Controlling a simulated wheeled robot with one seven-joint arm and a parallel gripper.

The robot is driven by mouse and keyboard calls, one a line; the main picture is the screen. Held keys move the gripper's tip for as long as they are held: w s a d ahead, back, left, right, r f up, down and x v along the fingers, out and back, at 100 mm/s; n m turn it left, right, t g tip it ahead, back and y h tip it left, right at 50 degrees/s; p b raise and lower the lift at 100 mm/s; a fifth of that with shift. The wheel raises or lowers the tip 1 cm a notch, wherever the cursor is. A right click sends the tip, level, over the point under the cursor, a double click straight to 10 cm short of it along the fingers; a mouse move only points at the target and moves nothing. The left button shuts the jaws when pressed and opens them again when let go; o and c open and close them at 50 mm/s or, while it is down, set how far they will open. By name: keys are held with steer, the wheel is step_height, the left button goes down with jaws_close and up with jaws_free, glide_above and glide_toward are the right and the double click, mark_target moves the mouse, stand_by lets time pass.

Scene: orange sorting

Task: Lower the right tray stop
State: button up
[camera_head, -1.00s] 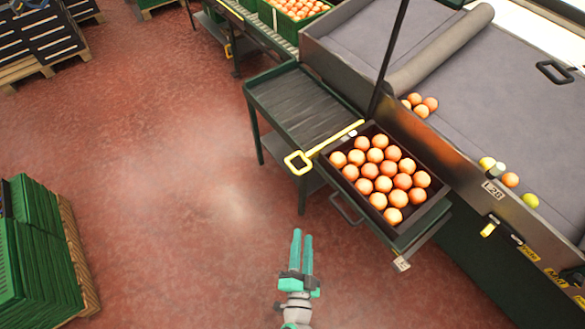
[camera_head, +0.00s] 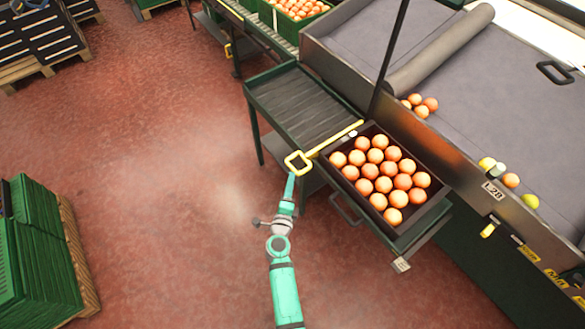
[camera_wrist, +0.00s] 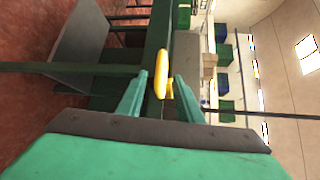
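The tray stop is a yellow bar (camera_head: 335,140) with a square loop handle (camera_head: 298,162). It lies across the table between the bare slatted part and the dark tray of oranges (camera_head: 436,207), its handle sticking out over the front edge. My gripper (camera_head: 291,175) is just below the handle in the head view. In the wrist view, its two teal fingers (camera_wrist: 164,80) are apart, with the yellow handle (camera_wrist: 161,62) upright ahead of and between the tips. I cannot tell whether they touch it.
A dark green table (camera_head: 262,84) carries the tray. A grey sorting belt (camera_head: 480,90) with a few oranges stands at the right. A small yellow handle (camera_head: 488,230) is on its side. Green crates (camera_head: 40,250) stand at the lower left. The red floor between is clear.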

mark_target(293, 167)
steer(key=w, duration=0.5)
steer(key=w+d+f, duration=0.1)
steer(key=w, duration=0.1)
steer(key=shift+w, duration=0.15)
steer(key=shift+c, duration=0.4)
steer(key=shift+f, duration=0.15)
jaws_close()
